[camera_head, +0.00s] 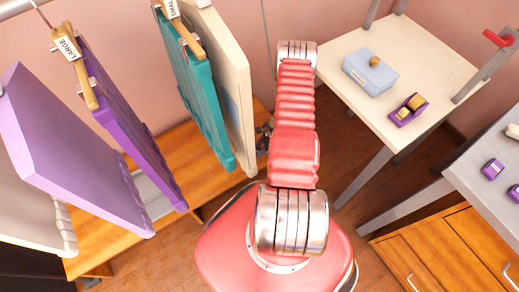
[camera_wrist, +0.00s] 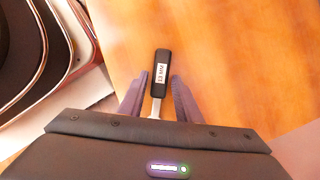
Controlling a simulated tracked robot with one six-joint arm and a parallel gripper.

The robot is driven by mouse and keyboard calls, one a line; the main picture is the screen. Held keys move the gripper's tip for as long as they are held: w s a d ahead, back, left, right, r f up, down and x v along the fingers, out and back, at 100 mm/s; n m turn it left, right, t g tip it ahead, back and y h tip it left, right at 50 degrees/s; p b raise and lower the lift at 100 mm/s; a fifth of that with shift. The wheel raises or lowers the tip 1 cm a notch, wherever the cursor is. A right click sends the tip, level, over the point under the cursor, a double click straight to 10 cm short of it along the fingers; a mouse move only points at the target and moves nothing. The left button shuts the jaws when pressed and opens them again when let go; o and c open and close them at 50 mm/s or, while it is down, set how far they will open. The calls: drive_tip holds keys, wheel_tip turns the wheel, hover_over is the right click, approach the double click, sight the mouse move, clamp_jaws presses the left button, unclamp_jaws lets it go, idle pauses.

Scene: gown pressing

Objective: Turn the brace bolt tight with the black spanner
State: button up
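The black spanner (camera_wrist: 161,70) has a black handle with a white label reading "13 MM" and a silver shaft. In the wrist view it is over an orange wooden surface (camera_wrist: 220,40). My gripper (camera_wrist: 160,82) is open, with one finger on each side of the spanner and narrow gaps between. The shaft's lower end is hidden behind my gripper body. In the head view my gripper (camera_head: 263,136) is a small dark shape beside the hanging panels, mostly hidden by my red arm. The brace bolt cannot be made out in either view.
Purple garments (camera_head: 75,140), a teal one (camera_head: 195,100) and a cream one (camera_head: 228,75) hang close left of my arm. A wooden bench (camera_head: 180,150) runs beneath them. A pale table (camera_head: 345,45) holds a blue box (camera_head: 370,75) and a purple tape dispenser (camera_head: 408,109).

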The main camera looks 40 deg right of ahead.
drive_tip(key=shift+o, duration=1.3)
drive_tip(key=v, duration=1.3)
drive_tip(key=shift+r, duration=0.35)
drive_tip(key=shift+d, duration=0.1)
